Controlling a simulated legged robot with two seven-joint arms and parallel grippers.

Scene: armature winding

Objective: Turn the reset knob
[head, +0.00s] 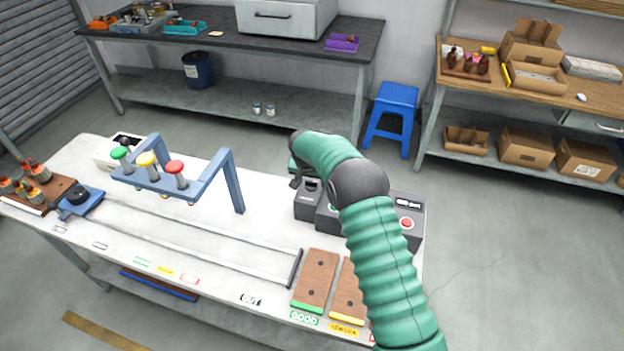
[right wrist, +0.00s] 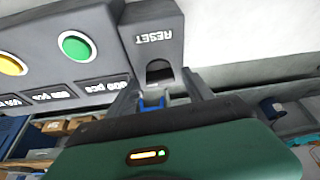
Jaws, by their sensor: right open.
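The dark panel marked RESET (right wrist: 150,30) shows upside down in the right wrist view, with the dark reset knob (right wrist: 159,70) at its lower end. My right gripper (right wrist: 163,94) is open, its two fingers pointing at the knob, one toward each side of it. Whether they touch the knob I cannot tell. In the head view the RESET box (head: 308,205) stands at the table's far right, and my right gripper (head: 295,178) is beside its top. My green right arm covers part of the box. My left gripper is not in view.
A button box with a red button (head: 406,222) is partly behind my arm; its green button (right wrist: 75,46) and yellow button (right wrist: 12,64) show in the wrist view. A blue lamp frame (head: 205,190) stands to the left. Brown boards (head: 316,278) lie at the front edge.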

